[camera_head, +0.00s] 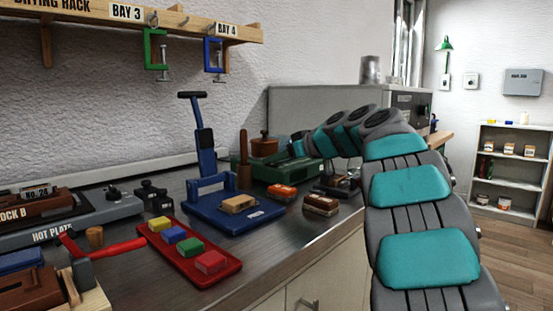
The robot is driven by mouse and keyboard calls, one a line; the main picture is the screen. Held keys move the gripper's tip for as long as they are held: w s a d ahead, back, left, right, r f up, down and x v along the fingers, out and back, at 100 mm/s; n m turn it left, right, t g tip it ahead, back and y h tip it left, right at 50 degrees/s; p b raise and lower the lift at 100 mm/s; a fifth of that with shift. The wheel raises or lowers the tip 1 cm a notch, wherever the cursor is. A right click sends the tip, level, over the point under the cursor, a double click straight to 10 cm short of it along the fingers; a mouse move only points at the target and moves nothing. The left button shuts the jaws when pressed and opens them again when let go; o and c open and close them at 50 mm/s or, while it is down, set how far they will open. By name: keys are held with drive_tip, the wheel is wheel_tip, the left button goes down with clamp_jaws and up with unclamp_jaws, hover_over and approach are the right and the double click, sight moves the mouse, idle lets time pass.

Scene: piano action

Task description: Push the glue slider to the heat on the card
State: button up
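A green unit (284,172) with a brown lidded pot (264,146) on top stands at the back of the bench. It may be the glue heater, but I cannot make out a slider or its scale. My arm reaches in from the right and its far end comes down at the right side of this unit. My gripper (298,148) is small and dark there, and its fingers cannot be made out. I cannot tell whether it touches anything.
A blue press (208,186) stands left of the green unit. A red tray (193,258) with coloured blocks, a red-handled tool (104,248) and the hot plate (60,236) are in front and left. Orange and brown brushes (282,192) lie near the bench edge. Clamps hang above.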

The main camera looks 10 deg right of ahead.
clamp_jaws()
idle(1.1)
